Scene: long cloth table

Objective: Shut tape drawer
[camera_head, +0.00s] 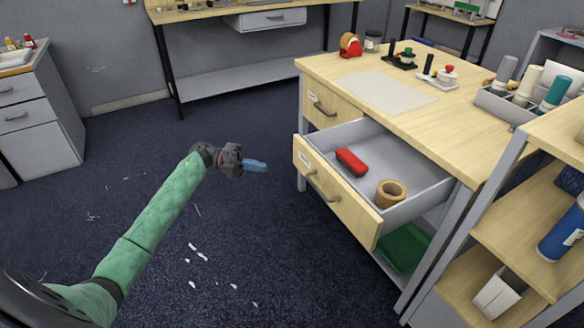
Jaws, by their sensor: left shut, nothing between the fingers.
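The tape drawer (334,193) is the lower drawer of the wooden workbench and stands pulled out. Its front has a grey handle (322,189) and a small label. Inside lie a red object (351,161) and a tan tape roll (391,192). My left gripper (262,166) is shut and empty, to the left of the drawer front and apart from it, above the dark floor. My right gripper is not in view.
The workbench (455,118) has an upper drawer (333,105), which is shut. A shelf unit (530,215) with bottles stands close at the right. A green bin (403,247) sits below the open drawer. The carpet floor (240,235) left of the drawer is mostly clear, with scattered white scraps.

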